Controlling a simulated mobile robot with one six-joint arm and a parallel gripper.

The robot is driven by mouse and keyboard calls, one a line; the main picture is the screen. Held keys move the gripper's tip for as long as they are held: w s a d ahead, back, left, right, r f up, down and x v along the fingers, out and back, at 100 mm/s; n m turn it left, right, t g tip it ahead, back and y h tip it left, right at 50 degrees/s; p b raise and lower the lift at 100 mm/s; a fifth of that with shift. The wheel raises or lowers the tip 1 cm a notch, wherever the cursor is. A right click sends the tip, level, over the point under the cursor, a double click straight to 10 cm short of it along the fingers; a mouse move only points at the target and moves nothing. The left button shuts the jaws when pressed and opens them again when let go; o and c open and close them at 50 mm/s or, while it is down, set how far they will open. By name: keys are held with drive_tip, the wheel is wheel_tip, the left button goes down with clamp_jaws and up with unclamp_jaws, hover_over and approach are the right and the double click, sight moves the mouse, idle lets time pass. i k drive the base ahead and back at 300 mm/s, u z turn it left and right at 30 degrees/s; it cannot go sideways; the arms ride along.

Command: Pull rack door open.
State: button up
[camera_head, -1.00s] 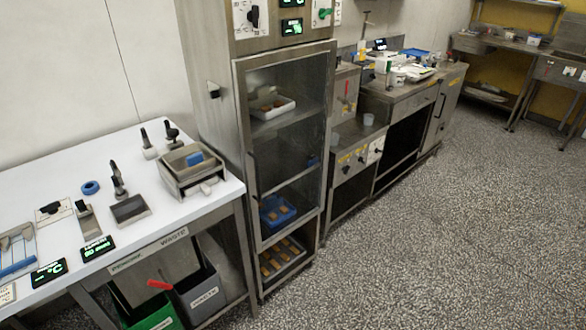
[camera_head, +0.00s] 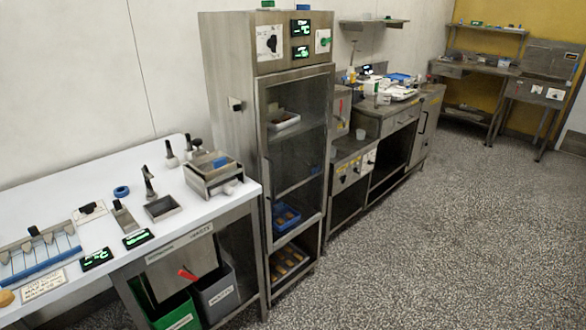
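The rack (camera_head: 228,130) is a tall steel cabinet in the middle of the head view, with a control panel on top. Its framed glass door (camera_head: 298,150) faces the aisle and looks shut. A dark vertical handle seems to run along the door's left edge, but it is small and hard to make out. Through the glass I see a white tray (camera_head: 284,121) on the upper shelf, a blue tray (camera_head: 286,217) lower down and a tray of brown pieces (camera_head: 288,262) at the bottom. My gripper is not in view.
A white-topped bench (camera_head: 90,205) with tools and displays stands left of the rack. A green bin (camera_head: 172,310) and a grey bin (camera_head: 218,296) stand under it. Steel counters (camera_head: 372,128) continue to the right. The speckled floor (camera_head: 450,240) before the rack is clear.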

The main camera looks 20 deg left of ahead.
sight(261, 82)
drive_tip(key=u, duration=1)
drive_tip(key=i, duration=1)
drive_tip(key=z, duration=0.15)
drive_tip(key=k, duration=0.5)
drive_tip(key=u, duration=0.45)
